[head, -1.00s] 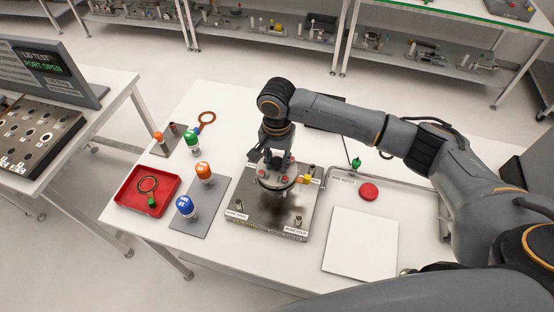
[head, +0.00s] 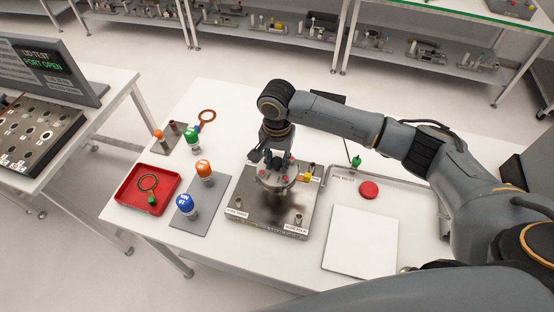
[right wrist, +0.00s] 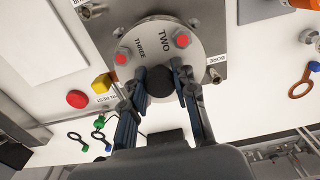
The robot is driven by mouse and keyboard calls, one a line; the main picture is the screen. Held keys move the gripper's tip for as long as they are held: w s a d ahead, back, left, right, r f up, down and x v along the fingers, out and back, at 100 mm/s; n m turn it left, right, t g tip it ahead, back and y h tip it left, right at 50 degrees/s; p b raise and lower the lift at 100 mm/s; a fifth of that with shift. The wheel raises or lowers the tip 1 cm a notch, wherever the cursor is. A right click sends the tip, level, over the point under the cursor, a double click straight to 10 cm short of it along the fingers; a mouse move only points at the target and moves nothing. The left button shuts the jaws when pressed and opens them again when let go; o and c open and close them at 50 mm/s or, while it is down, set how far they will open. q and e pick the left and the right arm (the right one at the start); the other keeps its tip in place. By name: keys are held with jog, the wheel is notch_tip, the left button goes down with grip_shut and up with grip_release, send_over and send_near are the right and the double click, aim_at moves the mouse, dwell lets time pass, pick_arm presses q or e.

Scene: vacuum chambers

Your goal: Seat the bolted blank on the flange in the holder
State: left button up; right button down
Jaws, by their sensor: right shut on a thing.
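The bolted blank (right wrist: 150,43) is a round grey metal disc marked TWO and THREE, with red-topped bolts and a dark central knob (right wrist: 160,88). My right gripper (right wrist: 161,78) is shut on that knob from above. In the head view the blank (head: 277,184) is over the middle of the metal holder plate (head: 262,215), under my right gripper (head: 275,163). The flange is hidden beneath the blank, and I cannot tell whether the two touch. A yellow piece (head: 306,177) sits at the blank's right side. My left gripper is not in view.
Left of the holder, a grey mat (head: 211,212) carries orange-topped (head: 203,168) and blue-topped (head: 185,204) pieces. A red tray (head: 166,202) holds a ring. To the right are a red knob (head: 369,190) and a clear white pad (head: 360,242).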

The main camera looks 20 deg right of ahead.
jog(key=shift+w, duration=0.1)
dwell(0.6)
jog(key=c, duration=1)
grip_release()
jog(key=shift+s+f, duration=0.2)
jog(key=shift+f, duration=0.05)
jog(key=shift+w+r, duration=0.1)
jog(key=shift+r, duration=3.5)
